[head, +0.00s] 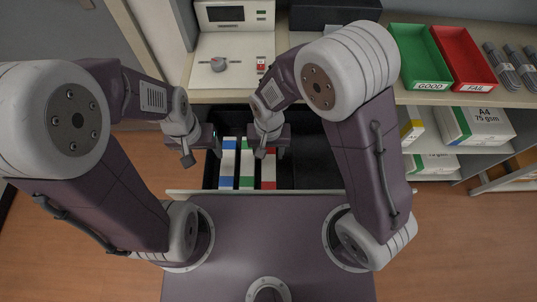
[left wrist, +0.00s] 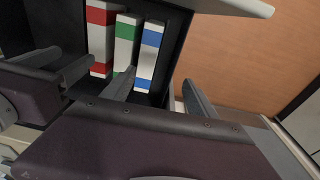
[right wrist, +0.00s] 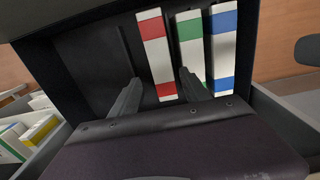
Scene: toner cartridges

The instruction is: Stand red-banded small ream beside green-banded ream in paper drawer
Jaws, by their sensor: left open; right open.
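The red-banded ream (head: 268,172) is in the dark paper drawer (head: 308,176), right of the green-banded ream (head: 246,172) with a narrow gap. It looks upright, side by side with it. The right wrist view shows the red-banded ream (right wrist: 156,55) and green-banded ream (right wrist: 190,45). My right gripper (head: 269,152) is open over the drawer; its fingers (right wrist: 158,92) lie either side of the red-banded ream's near end, apparently without gripping. My left gripper (head: 201,155) is open and empty at the drawer's left side; its fingers also show in the left wrist view (left wrist: 158,95).
A blue-banded ream (head: 227,170) stands left of the green one. The drawer is bare right of the red-banded ream. A printer (head: 233,48), green tray (head: 421,60) and red tray (head: 463,58) are on the counter. Paper packs (head: 478,125) fill the shelf at right.

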